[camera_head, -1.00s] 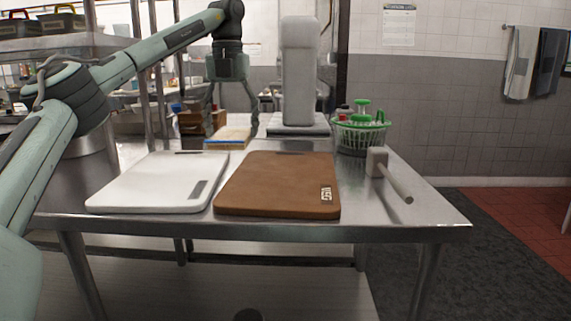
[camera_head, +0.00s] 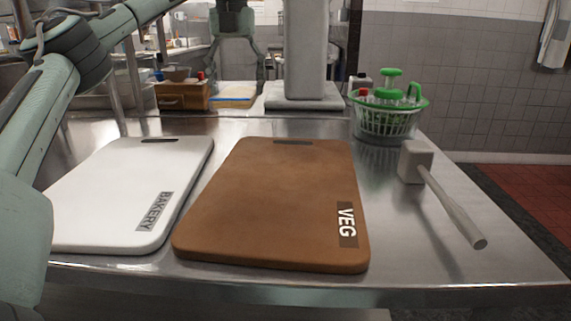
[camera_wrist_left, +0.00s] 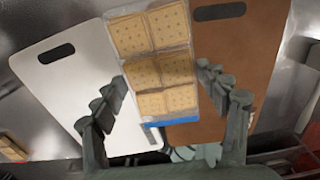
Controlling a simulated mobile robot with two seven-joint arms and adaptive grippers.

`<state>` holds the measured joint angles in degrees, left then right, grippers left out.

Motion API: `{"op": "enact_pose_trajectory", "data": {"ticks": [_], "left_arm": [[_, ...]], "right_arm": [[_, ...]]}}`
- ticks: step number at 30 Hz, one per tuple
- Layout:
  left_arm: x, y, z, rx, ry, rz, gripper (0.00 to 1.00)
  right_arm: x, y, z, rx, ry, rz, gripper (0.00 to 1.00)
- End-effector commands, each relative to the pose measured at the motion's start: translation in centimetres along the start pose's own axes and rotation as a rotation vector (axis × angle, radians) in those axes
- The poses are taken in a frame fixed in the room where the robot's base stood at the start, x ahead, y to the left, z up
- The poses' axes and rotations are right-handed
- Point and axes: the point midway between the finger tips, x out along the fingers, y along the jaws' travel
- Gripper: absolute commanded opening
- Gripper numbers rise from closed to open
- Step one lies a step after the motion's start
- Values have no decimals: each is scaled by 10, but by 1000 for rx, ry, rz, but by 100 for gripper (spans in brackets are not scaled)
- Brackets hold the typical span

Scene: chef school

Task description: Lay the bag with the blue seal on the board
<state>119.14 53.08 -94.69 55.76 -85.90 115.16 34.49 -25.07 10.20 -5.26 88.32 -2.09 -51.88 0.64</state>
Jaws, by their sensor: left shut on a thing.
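My left gripper (camera_head: 237,72) is shut on the bag of square crackers (camera_wrist_left: 155,55), which has a blue seal (camera_wrist_left: 170,119). In the left wrist view the fingers lie along the bag's two side edges, with the seal end nearest the palm. In the head view the bag (camera_head: 234,91) shows flat below the fingertips, blue edge towards me, beyond the boards and in the air. The white board (camera_head: 118,185), marked BAKERY, lies at left. The brown board (camera_head: 270,195), marked VEG, lies beside it. Both are bare. My right gripper is not in view.
A steel table (camera_head: 420,255) bears the boards. A mallet (camera_head: 445,200) lies right of the brown board. A green-topped basket (camera_head: 388,118) stands behind it. A tall grey appliance (camera_head: 306,60) stands at the back. A brown box (camera_head: 182,96) is at back left.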

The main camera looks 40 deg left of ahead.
Motion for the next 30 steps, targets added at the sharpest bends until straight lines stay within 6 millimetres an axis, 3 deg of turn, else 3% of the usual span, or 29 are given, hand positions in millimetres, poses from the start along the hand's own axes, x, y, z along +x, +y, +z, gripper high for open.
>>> {"op": "enact_pose_trajectory", "data": {"ticks": [5, 12, 18, 23, 30], "left_arm": [[15, -21, -7, 8, 4, 2, 42], [49, -73, -25, 7, 4, 2, 42], [66, -103, -35, 3, 1, 1, 42], [72, -110, -37, 0, 1, 0, 42], [103, -109, -37, 0, 2, 2, 42]], "right_arm": [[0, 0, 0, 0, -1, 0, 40], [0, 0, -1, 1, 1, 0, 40], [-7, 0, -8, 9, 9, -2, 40], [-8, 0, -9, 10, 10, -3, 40], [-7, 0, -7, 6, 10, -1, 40]]}}
